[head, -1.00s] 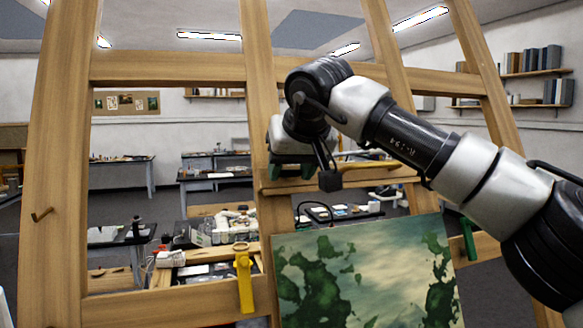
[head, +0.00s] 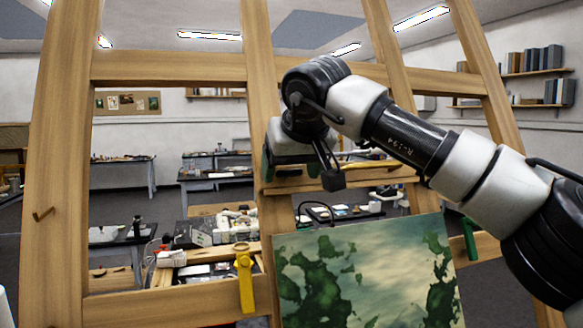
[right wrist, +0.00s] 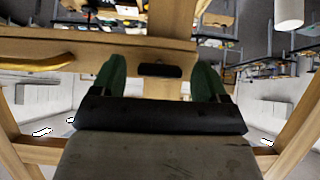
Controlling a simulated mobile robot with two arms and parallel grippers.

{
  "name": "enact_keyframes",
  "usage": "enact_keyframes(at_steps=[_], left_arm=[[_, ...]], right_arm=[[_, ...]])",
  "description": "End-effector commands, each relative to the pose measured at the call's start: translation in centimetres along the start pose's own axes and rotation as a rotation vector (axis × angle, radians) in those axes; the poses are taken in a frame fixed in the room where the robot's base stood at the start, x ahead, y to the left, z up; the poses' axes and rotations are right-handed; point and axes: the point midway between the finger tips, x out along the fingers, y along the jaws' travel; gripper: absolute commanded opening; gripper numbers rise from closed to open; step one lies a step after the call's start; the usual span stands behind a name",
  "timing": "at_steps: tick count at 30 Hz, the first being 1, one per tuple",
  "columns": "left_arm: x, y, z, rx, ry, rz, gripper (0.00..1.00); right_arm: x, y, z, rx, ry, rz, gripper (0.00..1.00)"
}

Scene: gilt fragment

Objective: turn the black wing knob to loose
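The black wing knob (right wrist: 160,71) shows in the right wrist view as a short dark bar on the wooden easel crosspiece (right wrist: 100,48). It lies crosswise, its ends pointing toward the two fingers. My right gripper (right wrist: 162,68) is open, with one green finger on each side of the knob and a visible gap at both ends. In the head view my right gripper (head: 283,168) is at the easel's central post, and the knob is hidden behind it. My left gripper is in neither view.
The wooden easel (head: 55,160) fills the foreground. A green painting (head: 365,270) stands below my right arm. A yellow clamp-like piece (head: 245,275) hangs on the lower bar, a green one (head: 469,238) at right.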

Motion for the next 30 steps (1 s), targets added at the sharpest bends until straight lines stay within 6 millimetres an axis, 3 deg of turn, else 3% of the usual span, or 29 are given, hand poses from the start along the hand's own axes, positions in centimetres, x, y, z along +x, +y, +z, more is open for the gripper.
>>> enact_keyframes(at_steps=[8,21,30], left_arm=[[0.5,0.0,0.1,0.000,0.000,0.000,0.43],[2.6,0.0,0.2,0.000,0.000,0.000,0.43],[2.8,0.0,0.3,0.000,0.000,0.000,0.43]], right_arm=[[-0.9,0.0,0.0,0.002,0.004,-0.001,0.74],[-9.1,0.0,0.0,0.001,0.003,0.000,0.74],[-10.8,0.0,0.0,-0.001,0.000,-0.001,0.74]])
